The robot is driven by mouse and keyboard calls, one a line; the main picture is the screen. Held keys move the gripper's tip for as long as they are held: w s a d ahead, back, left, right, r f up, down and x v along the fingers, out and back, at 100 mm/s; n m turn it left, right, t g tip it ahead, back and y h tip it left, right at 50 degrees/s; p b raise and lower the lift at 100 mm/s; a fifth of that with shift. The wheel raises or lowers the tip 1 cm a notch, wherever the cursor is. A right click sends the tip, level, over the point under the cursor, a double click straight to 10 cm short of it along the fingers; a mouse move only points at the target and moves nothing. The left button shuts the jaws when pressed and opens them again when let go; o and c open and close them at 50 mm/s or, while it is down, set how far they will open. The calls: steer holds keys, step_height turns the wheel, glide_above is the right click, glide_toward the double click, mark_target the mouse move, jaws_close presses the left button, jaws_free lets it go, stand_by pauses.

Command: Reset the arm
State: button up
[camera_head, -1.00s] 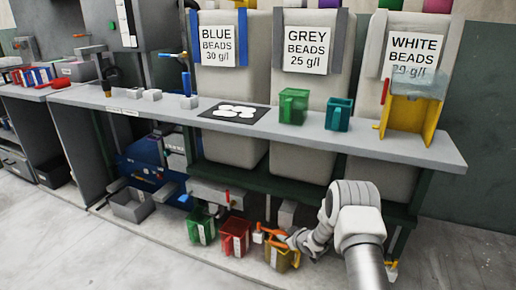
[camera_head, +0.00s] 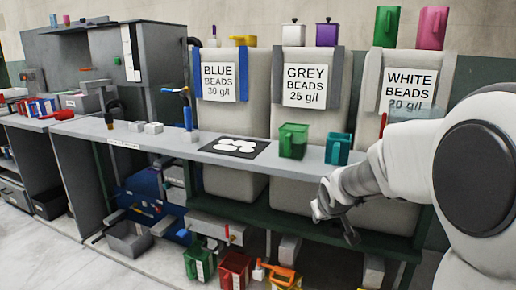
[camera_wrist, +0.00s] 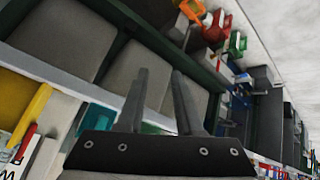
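My gripper (camera_head: 333,222) hangs in front of the front edge of the grey counter (camera_head: 300,172), below the green and teal jugs. My arm reaches in from the right and hides part of the counter's right end. In the wrist view my gripper (camera_wrist: 160,72) shows two dark fingers standing apart with nothing between them. It is open and touches nothing that I can see.
A green jug (camera_head: 293,141) and a teal jug (camera_head: 338,149) stand on the counter beside a black mat (camera_head: 234,147). Labelled bead containers (camera_head: 305,85) stand behind. Green, red (camera_head: 235,270) and orange jugs sit low below the counter. The floor (camera_head: 60,262) at left is clear.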

steer(key=s+a+r+m+g+y, duration=0.1)
steer(key=s+a+r+m, duration=0.15)
steer(key=s, duration=1.35)
steer(key=s+a+r+m+g, duration=0.1)
steer(key=s+r+g, duration=0.15)
steer(key=s, duration=1.25)
step_height(320, 180, up, 29)
steer(key=p, duration=2.8)
steer(key=shift+d+f+t+p, duration=0.15)
steer(key=shift+d+t+p, duration=0.15)
steer(key=shift+t, duration=0.05)
